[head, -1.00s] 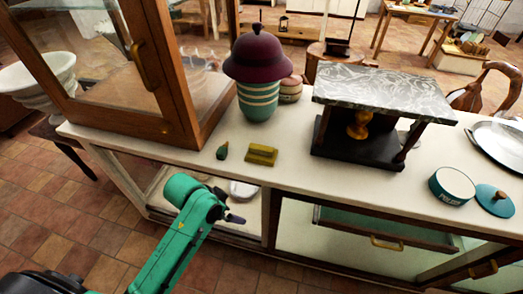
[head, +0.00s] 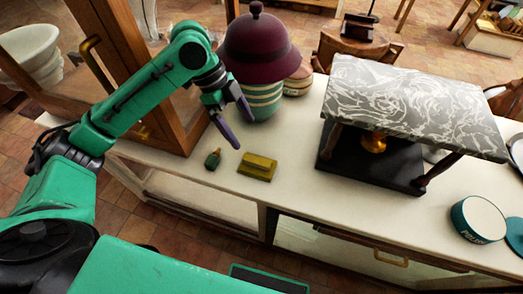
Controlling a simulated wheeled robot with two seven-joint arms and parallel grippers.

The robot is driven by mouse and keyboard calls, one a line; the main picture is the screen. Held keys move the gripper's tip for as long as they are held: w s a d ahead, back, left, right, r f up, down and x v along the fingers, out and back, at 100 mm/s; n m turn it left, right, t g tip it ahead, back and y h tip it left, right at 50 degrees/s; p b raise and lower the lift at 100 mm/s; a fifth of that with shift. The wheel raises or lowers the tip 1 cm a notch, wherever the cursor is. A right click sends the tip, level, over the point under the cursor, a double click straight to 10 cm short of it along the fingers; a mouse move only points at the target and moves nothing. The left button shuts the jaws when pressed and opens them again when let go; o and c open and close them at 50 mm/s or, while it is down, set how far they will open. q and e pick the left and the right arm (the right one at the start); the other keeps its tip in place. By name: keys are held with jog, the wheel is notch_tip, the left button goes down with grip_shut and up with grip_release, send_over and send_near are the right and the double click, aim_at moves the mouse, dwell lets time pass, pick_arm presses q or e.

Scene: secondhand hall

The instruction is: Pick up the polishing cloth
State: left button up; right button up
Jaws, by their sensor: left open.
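A folded olive-yellow cloth (head: 258,167), which looks like the polishing cloth, lies on the cream counter top (head: 300,190) near its front edge. My left gripper (head: 236,124) is open and empty, with its dark purple fingers pointing down. In the picture it is just above and left of the cloth, apart from it. Its height above the counter is hard to tell. My right gripper is not in view.
A small green bottle (head: 213,158) lies just left of the cloth. A striped jar (head: 262,100) under a maroon hat (head: 258,48) stands behind. A wooden glass cabinet (head: 178,125) is at left, a marble-topped stand (head: 410,100) at right. A teal tin (head: 478,219) sits farther right.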

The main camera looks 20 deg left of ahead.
pick_arm(q)
jog(key=p, duration=0.1)
send_over(255, 159)
jog(key=a, duration=0.1)
jog(key=f, duration=0.3)
jog(key=s+f, duration=0.1)
jog(key=f, duration=0.1)
jog(key=shift+a, duration=0.15)
jog(key=x, duration=0.2)
jog(key=p+x, duration=0.1)
jog(key=x, duration=0.1)
jog(key=w+x, duration=0.1)
jog(key=x, duration=0.1)
jog(key=shift+a+f+p, duration=0.2)
jog(key=shift+f+p, duration=0.15)
jog(key=shift+p, duration=0.05)
jog(key=shift+f, duration=0.1)
jog(key=c, duration=1.3)
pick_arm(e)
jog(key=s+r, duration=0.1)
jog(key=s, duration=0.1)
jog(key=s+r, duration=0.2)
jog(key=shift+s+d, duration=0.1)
